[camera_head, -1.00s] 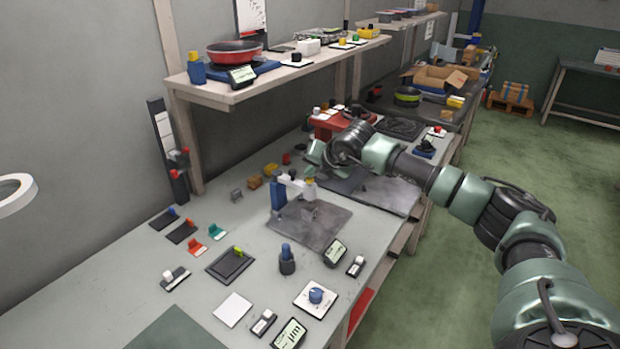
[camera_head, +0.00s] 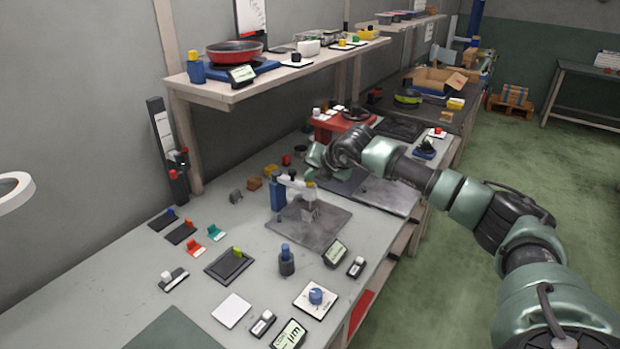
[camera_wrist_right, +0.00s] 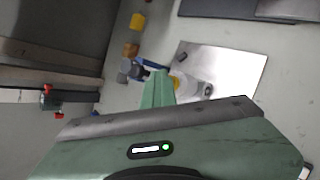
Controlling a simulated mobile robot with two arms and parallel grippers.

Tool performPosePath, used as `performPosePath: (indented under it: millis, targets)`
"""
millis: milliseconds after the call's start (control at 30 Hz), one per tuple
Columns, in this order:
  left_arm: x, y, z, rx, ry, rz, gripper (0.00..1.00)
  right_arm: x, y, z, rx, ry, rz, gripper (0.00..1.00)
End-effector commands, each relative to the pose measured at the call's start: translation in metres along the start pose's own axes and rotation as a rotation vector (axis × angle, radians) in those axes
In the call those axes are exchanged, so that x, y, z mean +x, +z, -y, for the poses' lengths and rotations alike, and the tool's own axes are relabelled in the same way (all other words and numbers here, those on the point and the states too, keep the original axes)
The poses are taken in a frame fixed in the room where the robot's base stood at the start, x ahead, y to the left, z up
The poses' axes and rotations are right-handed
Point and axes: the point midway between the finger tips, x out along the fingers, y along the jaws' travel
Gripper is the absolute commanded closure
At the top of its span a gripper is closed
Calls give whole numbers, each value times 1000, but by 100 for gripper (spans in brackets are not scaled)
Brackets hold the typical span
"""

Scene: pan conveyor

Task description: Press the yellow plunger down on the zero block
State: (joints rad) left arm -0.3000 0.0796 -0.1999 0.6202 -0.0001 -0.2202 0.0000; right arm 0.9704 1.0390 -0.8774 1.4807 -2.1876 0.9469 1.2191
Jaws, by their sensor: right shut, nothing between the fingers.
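The yellow plunger (camera_head: 310,184) tops a small white-armed stand with a blue post (camera_head: 278,193), on a grey metal plate (camera_head: 335,228). A small grey block (camera_head: 309,212) shows on the plate below the plunger; I cannot tell if they touch. My right gripper (camera_head: 313,157) is shut and empty, behind the stand in the head view. In the right wrist view, its green fingers (camera_wrist_right: 157,88) point toward the stand and partly cover it. The plunger's yellow top (camera_wrist_right: 178,83) shows just right of the fingertips. My left gripper is not in view.
A shelf (camera_head: 240,92) with a red pan (camera_head: 235,52) overhangs the bench behind. Small coloured blocks (camera_head: 255,183) lie left of the stand. A blue-topped piece (camera_head: 287,260), a display (camera_head: 335,252) and a blue knob (camera_head: 316,296) stand in front.

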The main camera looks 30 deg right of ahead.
Motion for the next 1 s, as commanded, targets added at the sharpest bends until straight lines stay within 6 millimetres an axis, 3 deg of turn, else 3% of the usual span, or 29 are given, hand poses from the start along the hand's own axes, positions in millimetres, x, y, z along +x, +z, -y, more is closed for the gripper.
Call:
performPosePath:
  millis: [633,1000]
  targets:
    - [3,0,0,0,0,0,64,7,-10,7,-1,-16,-17,100]
    - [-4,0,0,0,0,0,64,-3,-2,0,-1,-14,-16,100]
